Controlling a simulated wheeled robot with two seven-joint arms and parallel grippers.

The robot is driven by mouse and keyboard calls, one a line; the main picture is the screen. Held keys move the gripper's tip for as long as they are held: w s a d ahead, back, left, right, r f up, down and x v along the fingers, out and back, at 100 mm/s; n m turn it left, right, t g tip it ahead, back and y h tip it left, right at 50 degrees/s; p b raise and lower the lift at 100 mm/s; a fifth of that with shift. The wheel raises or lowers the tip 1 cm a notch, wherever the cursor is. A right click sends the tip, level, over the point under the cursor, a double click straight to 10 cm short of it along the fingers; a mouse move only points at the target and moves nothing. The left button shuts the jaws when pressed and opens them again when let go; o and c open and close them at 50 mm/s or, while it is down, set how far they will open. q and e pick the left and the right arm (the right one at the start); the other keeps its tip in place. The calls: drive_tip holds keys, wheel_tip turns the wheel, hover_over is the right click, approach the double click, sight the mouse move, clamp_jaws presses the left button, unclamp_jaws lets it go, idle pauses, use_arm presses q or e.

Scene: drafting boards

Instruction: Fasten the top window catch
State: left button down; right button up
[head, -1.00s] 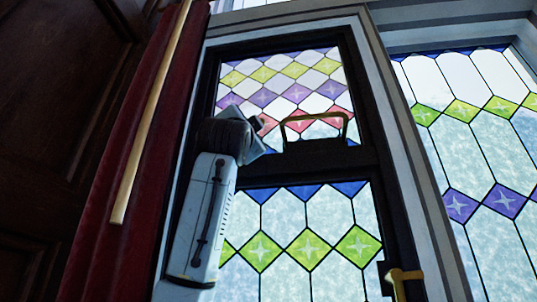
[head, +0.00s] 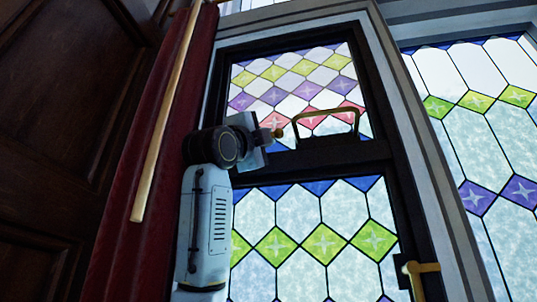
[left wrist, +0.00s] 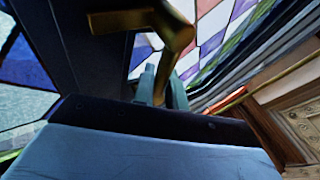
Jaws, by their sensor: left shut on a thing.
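The top window catch (left wrist: 160,35) is a bent brass lever beside the dark frame in the left wrist view. My left gripper (left wrist: 163,88) is shut on its lower end, with one finger on each side. In the head view, my left gripper (head: 265,140) is at the left part of the dark middle rail, and only a small brass tip of the catch (head: 279,133) shows past it. My arm and gripper hide the rest there. My right gripper is in neither view.
A brass loop handle (head: 326,112) stands on the rail just right of the gripper. A second brass catch (head: 424,267) is at the lower right of the frame. A red curtain (head: 150,150) with a pale rod hangs close to my left arm.

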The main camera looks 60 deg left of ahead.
use_arm(q)
drive_tip(key=c, duration=1.4)
unclamp_jaws()
drive_tip(key=shift+a, duration=0.1)
drive_tip(key=shift+c, duration=0.2)
wheel_tip(320, 180, up, 9)
drive_tip(key=p, duration=0.3)
drive_tip(key=shift+w+p, duration=0.1)
drive_tip(key=shift+p, duration=0.2)
drive_tip(key=shift+r, duration=0.55)
